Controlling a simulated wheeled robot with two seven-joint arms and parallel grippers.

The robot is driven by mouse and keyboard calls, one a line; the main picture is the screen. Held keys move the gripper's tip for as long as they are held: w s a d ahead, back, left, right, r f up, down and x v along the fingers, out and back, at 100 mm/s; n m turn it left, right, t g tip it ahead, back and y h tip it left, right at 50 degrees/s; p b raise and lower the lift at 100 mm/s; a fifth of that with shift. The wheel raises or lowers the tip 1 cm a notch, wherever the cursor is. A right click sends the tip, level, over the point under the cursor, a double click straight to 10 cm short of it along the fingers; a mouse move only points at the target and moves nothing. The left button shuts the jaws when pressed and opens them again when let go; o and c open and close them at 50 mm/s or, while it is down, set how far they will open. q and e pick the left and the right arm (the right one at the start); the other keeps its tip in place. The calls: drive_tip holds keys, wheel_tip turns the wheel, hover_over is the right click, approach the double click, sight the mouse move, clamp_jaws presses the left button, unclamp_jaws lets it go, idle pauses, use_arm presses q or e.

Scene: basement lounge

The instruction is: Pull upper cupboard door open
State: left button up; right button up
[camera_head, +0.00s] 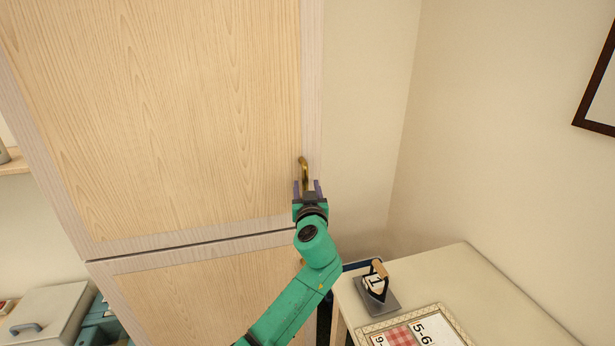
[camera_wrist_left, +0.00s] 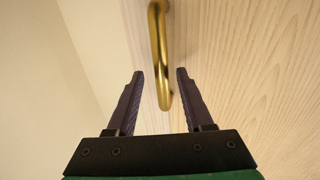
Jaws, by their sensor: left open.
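The upper cupboard door (camera_head: 170,110) is a large light-wood panel with a paler frame, and it looks closed. Its brass handle (camera_head: 304,172) is upright near the door's lower right edge. My left gripper (camera_head: 307,184) is just below the handle, with its two dark fingers pointing up toward it. In the left wrist view the handle (camera_wrist_left: 158,50) comes down from the top, and its lower end lies between the lines of the open fingers (camera_wrist_left: 160,72). The fingers stand apart on either side, and contact with the handle cannot be told. My right gripper is not in view.
The lower cupboard door (camera_head: 200,290) is below a dark gap. A pale table (camera_head: 470,290) at the lower right holds an iron-like object (camera_head: 377,290) and a framed number board (camera_head: 415,330). A grey case (camera_head: 45,312) is at the lower left.

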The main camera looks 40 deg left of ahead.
use_arm(q)
drive_tip(key=shift+x, duration=0.8)
drive_tip(key=shift+w+a, duration=0.15)
drive_tip(key=shift+a, duration=0.25)
drive_tip(key=shift+d, duration=0.1)
clamp_jaws()
idle(0.4)
